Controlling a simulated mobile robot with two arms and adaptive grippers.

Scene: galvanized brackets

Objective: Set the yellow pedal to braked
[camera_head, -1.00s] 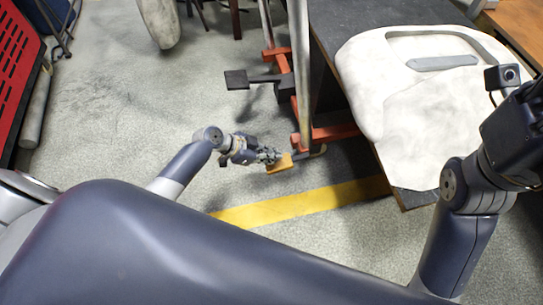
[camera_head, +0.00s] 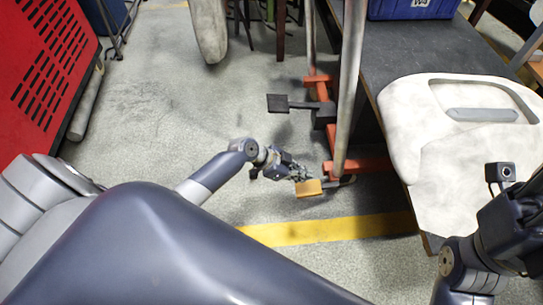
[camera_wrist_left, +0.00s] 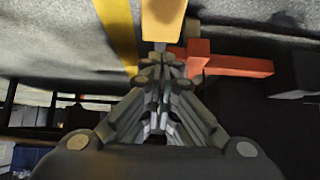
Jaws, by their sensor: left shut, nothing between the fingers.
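The yellow pedal (camera_head: 309,188) sits low near the floor, at the end of a short lever by the foot of an orange frame (camera_head: 362,163). In the left wrist view the pedal (camera_wrist_left: 163,18) is at the top middle, just beyond the fingertips. My left gripper (camera_head: 299,174) is shut and empty, its tips right beside the pedal; I cannot tell whether they touch it. It also shows in the left wrist view (camera_wrist_left: 160,72). The pedal's exact tilt is hard to judge. My right gripper is not in view; only part of the right arm shows at the right.
A black pedal (camera_head: 278,103) sticks out from the frame farther back. Grey upright posts (camera_head: 349,90) rise beside the pedals. A dark table (camera_head: 405,60) with a pale moulded panel (camera_head: 450,125) stands right. A yellow floor stripe (camera_head: 330,229) runs in front.

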